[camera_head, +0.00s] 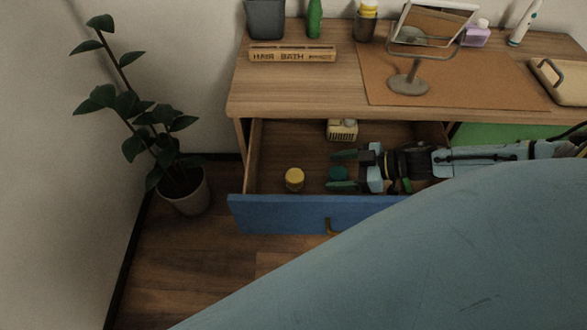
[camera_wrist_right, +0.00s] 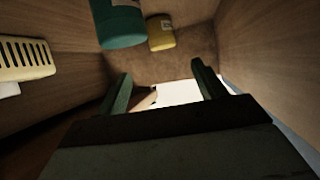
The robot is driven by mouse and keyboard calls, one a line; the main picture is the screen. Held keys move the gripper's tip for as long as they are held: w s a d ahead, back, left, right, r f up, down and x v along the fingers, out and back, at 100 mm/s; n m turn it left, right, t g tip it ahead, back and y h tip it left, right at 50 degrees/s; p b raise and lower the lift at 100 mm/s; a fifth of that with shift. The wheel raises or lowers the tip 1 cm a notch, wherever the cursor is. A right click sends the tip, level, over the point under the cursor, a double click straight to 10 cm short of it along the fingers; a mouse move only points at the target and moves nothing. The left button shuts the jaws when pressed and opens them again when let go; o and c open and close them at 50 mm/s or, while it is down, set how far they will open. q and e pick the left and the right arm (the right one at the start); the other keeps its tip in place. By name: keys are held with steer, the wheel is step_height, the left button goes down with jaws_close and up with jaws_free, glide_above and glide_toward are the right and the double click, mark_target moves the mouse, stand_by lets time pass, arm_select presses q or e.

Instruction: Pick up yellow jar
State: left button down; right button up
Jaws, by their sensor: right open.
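The yellow jar (camera_head: 294,180) stands in the open drawer, towards its left front. It also shows in the right wrist view (camera_wrist_right: 161,33), past the fingertips and partly behind a teal jar (camera_wrist_right: 120,24). My right gripper (camera_head: 343,170) reaches into the drawer from the right. Its fingers are apart and point left, with the yellow jar a short way beyond the tips and not touched. In the head view the teal jar shows around the gap between the fingers; I cannot tell whether they touch it. My left gripper is not in view.
A cream slotted item (camera_head: 342,129) lies at the drawer's back. The blue drawer front (camera_head: 270,214) and wooden walls bound the space. The desk top (camera_head: 300,88) overhangs behind, with a mirror (camera_head: 408,80) and bottles. A potted plant (camera_head: 183,190) stands left. A large blue-grey surface hides the lower right.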

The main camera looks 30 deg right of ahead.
mark_target(297, 176)
steer(key=shift+w+a+f, duration=0.15)
steer(key=shift+w+f, duration=0.1)
steer(key=shift+f, duration=0.35)
steer(key=b+x, duration=0.1)
steer(key=x, duration=0.4)
steer(key=shift+w+a+b, duration=0.2)
steer(key=shift+a+b, duration=0.05)
steer(key=shift+b, duration=0.05)
steer(key=shift+w+a+f, duration=0.25)
steer(key=shift+w+a, duration=0.05)
steer(key=shift+a, duration=0.05)
steer(key=x, duration=0.1)
steer(key=b+x, duration=0.1)
steer(key=x, duration=0.3)
steer(key=shift+a+r, duration=0.2)
steer(key=shift+a, duration=0.25)
steer(key=shift+w+a+f, duration=0.15)
steer(key=shift+w+a, duration=0.05)
steer(key=shift+a, duration=0.05)
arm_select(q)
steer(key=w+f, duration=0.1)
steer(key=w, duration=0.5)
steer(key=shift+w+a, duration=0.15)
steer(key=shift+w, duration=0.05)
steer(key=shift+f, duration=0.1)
arm_select(e)
steer(key=c, duration=1.1)
